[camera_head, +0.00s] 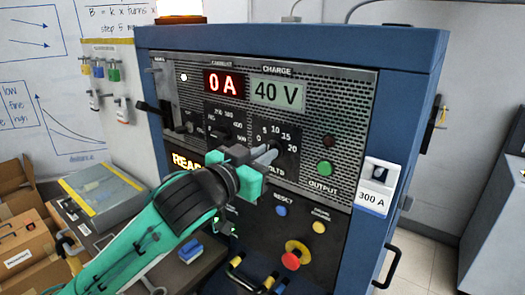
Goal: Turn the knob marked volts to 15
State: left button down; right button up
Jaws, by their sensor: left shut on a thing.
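The blue cabinet's dark front panel (340,110) fills the middle of the view. The volts knob (268,155) sits under a dial scale marked 0, 5, 10, 15 and 20. My left gripper (250,165), with teal fingers, is shut on the knob and hides part of it and of the VOLTS label. I cannot tell exactly which mark the knob points to. The charge display (278,93) reads 40 V. The current display (223,83) reads 0 A. My right gripper is not in view.
A lever (155,108) and another knob (215,133) are left of my gripper. A red-and-yellow emergency button (292,258) and blue and yellow buttons are below. Cardboard boxes (28,245) stand at the lower left. A 300 A tag (374,195) hangs at the right.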

pick_arm(q)
jog(key=shift+s+d+m+p, duration=0.1)
jog(key=shift+m+p, duration=1.9)
jog(key=shift+m, duration=0.9)
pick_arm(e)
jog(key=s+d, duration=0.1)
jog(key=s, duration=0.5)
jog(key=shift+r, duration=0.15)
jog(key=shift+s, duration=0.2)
